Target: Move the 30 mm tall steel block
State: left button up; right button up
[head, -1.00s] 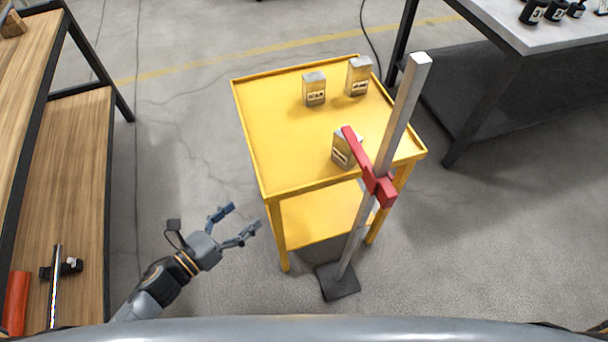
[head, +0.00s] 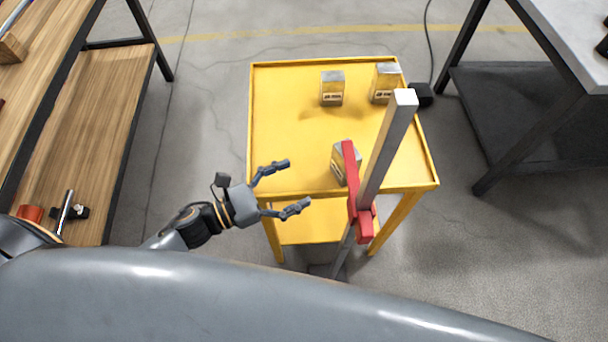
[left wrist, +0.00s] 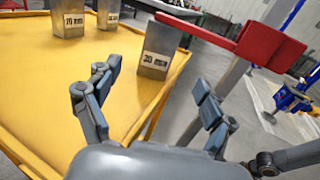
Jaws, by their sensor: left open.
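Three steel blocks stand on a yellow cart (head: 285,135). The near block (head: 338,164) is partly hidden behind a red arm in the head view. In the left wrist view its label on this near block (left wrist: 160,46) seems to read 30 mm. Another block (head: 332,88) stands at the back middle and a third block (head: 384,82) at the back right. My left gripper (head: 290,185) is open and empty at the cart's near left edge, left of the near block and apart from it. In the left wrist view the near block shows ahead, between the open fingers (left wrist: 155,80).
A tall grey post (head: 388,150) with a red sliding arm (head: 352,185) stands at the cart's near right side, close to the near block. A wooden workbench (head: 100,130) is on the left. A grey table (head: 572,40) is at the right.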

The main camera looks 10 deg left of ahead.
aim_at(338, 163)
pick_arm(q)
jog(key=p+x, duration=0.1)
jog(key=x, duration=1.1)
jog(key=shift+w, duration=0.1)
jog(key=shift+w+d, duration=0.4)
jog(key=shift+d, duration=0.05)
pick_arm(e)
jog(key=shift+s+a+r, duration=0.55)
jog(key=shift+a+r, duration=0.2)
pick_arm(q)
grip_shut()
pick_arm(e)
jog(key=shift+a, duration=0.25)
